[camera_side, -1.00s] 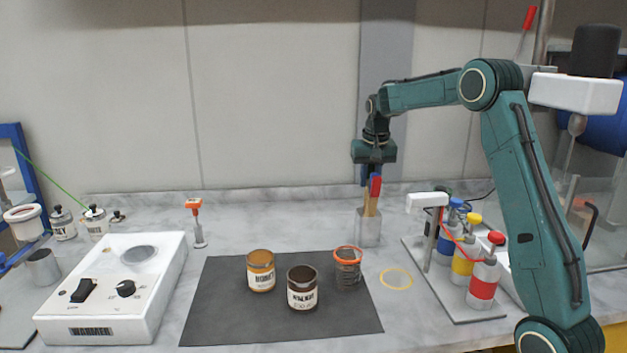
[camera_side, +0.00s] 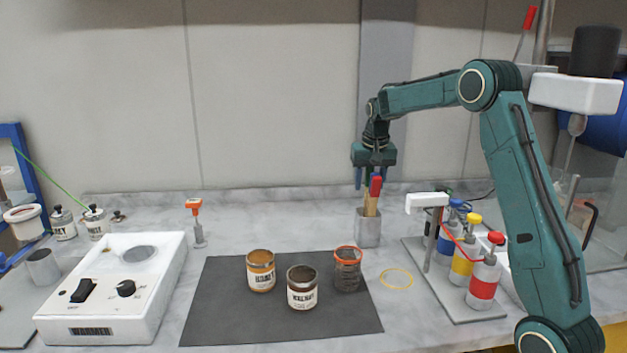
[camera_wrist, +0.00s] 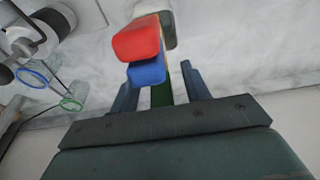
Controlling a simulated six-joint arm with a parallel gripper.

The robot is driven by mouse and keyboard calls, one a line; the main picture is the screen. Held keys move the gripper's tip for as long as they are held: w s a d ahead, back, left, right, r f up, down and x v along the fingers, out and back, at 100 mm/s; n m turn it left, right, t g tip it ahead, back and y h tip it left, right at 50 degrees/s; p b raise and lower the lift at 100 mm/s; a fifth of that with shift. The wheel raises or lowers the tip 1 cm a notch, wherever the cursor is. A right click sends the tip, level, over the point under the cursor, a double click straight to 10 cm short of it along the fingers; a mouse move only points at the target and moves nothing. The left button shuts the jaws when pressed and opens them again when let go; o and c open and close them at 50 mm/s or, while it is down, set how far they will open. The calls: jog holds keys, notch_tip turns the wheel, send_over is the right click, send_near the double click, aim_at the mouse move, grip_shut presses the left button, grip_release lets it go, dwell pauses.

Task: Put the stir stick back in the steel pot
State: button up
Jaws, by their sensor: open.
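The steel pot (camera_side: 368,229) stands upright on the counter behind the dark mat. Sticks with a red end (camera_side: 376,186) and wooden shafts stand in it. In the wrist view the red end (camera_wrist: 137,40), a blue end (camera_wrist: 147,72) and a pale end show close together, with a green shaft below them. I cannot tell which of them is the stir stick. My gripper (camera_side: 372,184) is open just above the pot, its blue fingers pointing down beside the stick tops. In the wrist view the open fingers (camera_wrist: 158,85) lie either side of the green shaft; nothing is visibly clamped.
The mat (camera_side: 220,310) holds two labelled jars (camera_side: 261,270) (camera_side: 302,288) and an orange-rimmed cup (camera_side: 347,268). A rack of pump bottles (camera_side: 483,275) stands to the right of the pot. A white hotplate (camera_side: 110,285) is at left. A yellow ring (camera_side: 396,278) lies on the counter.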

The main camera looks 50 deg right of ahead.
jog(key=v, duration=1.3)
jog(key=shift+r, duration=0.4)
jog(key=shift+s+a, duration=0.1)
jog(key=shift+a, duration=0.05)
jog(key=s+a+f+n+t, duration=0.1)
jog(key=s+a+n+t, duration=0.35)
jog(key=s+a, duration=1.5)
jog(key=s+a+f+n+y, duration=0.1)
jog(key=s+a+f+n, duration=0.3)
jog(key=s+a+f, duration=0.2)
jog(key=shift+s+a+f+g+y, duration=0.35)
jog(key=shift+s+a+f+y, duration=0.1)
jog(key=shift+f, duration=0.15)
jog(key=shift+n, duration=0.25)
